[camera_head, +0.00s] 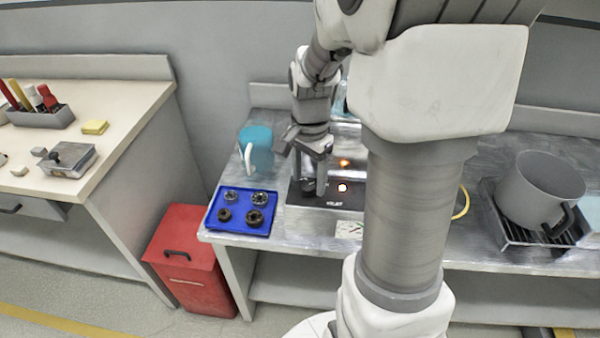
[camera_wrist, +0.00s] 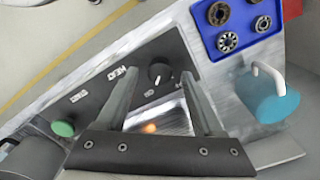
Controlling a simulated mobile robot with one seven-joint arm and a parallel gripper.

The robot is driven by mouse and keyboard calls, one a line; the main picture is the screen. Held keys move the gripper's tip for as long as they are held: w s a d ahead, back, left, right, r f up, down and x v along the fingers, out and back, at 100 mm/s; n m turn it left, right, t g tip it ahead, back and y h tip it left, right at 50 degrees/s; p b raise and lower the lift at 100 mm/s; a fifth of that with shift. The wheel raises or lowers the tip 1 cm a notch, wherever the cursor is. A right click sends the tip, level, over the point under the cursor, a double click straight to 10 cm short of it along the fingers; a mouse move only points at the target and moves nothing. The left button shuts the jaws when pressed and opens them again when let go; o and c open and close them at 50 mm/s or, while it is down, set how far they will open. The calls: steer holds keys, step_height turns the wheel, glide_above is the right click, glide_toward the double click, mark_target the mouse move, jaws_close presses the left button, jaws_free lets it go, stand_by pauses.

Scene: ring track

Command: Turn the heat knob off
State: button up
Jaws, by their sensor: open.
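The heat knob (camera_wrist: 160,73) is a round black knob with a white mark, on a dark panel (camera_wrist: 105,90) lettered "HEAT" in the wrist view. In the head view the dark panel (camera_head: 325,201) is at the counter's front, with the knob partly hidden by my gripper (camera_head: 312,182). In the wrist view my gripper (camera_wrist: 160,76) is open, its fingertips on either side of the knob. I cannot tell whether they touch it.
A blue tray (camera_head: 214,216) with several dark ring parts and a teal jug (camera_head: 257,150) stand left of the panel. A green button (camera_wrist: 63,128) is on the panel. A grey pot (camera_head: 540,188) stands right. A red bin (camera_head: 186,262) is on the floor.

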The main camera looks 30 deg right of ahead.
steer(key=shift+f, duration=0.55)
jaws_close()
